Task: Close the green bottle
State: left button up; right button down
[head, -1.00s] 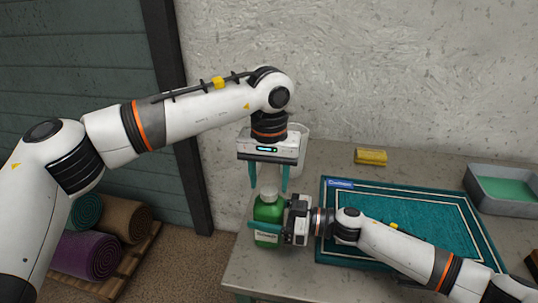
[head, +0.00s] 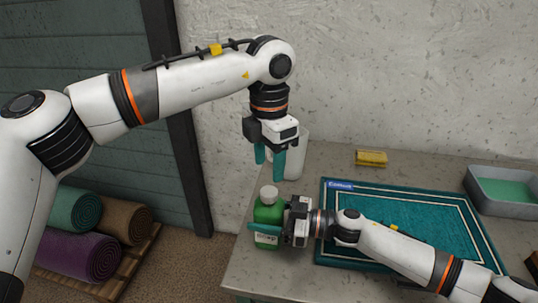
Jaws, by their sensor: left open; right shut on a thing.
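The green bottle (head: 266,212) stands upright near the left edge of the table, with a pale label on its front. A whitish cap (head: 268,192) sits on its top; I cannot tell how tightly. My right gripper (head: 268,231) comes in from the right and is shut on the bottle's body. My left gripper (head: 270,160) points down with its teal fingers apart. It is empty and hangs above the cap, clear of it.
A white container (head: 298,158) stands behind my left gripper. A yellow block (head: 371,157) and a grey tray with green liquid (head: 482,195) are farther back. Rolled rugs (head: 90,256) lie at lower left.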

aim_at(269, 191)
pick_arm(q)
jog(key=n, duration=0.2)
jog(key=r+n, duration=0.1)
jog(key=n, duration=0.1)
jog(key=shift+n, duration=0.3)
jog(key=shift+f, duration=0.2)
jog(key=shift+f, duration=3.9)
jog(key=shift+c, duration=0.5)
jog(key=c, duration=0.9)
jog(key=m, duration=0.4)
jog(key=shift+m, duration=0.4)
jog(key=m, duration=0.3)
jog(key=o, duration=1.2)
jog(key=shift+c, duration=0.2)
